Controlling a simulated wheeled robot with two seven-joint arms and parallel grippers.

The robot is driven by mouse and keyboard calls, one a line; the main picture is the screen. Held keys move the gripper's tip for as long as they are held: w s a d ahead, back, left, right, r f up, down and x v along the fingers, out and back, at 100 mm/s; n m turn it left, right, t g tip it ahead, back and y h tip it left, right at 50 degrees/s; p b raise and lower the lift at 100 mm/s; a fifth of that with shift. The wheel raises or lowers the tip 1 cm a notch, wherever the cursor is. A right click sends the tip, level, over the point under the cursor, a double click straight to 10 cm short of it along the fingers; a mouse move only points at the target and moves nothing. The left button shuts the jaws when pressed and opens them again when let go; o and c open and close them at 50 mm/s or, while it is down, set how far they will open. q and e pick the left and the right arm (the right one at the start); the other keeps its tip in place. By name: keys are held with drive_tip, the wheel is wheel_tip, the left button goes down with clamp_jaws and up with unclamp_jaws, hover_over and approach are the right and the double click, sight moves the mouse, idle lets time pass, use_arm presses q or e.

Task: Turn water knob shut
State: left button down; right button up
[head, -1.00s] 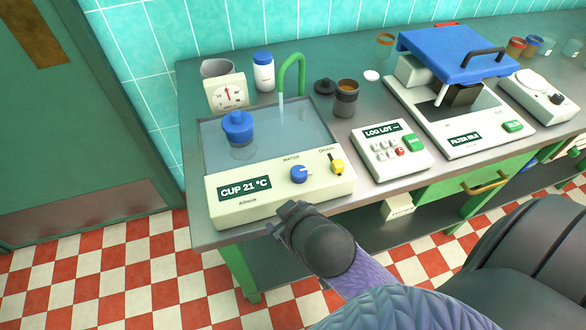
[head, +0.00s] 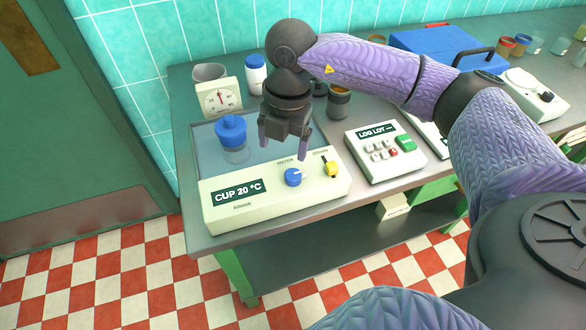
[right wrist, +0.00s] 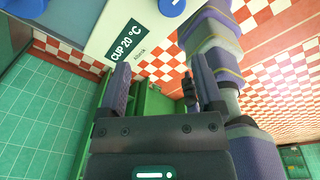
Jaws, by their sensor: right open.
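My left gripper is not in view.
A blue-lidded cup (head: 231,128) stands in the bath, and the display (head: 237,193) reads CUP 20 °C. A dial gauge (head: 219,98) and white bottle (head: 256,72) stand behind. The LOG LOT box (head: 385,150) is to the right. The bench's front strip is clear.

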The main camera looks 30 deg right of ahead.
sight(293, 174)
drive_tip(key=shift+m+h, duration=0.3)
drive_tip(key=shift+h, duration=0.2)
drive_tip(key=f, duration=0.3)
drive_tip(key=d+f+b, duration=0.1)
drive_tip(key=f, duration=0.2)
drive_tip(key=d+f+b, duration=0.1)
drive_tip(key=f, duration=0.2)
drive_tip(key=shift+f, duration=0.2)
clamp_jaws()
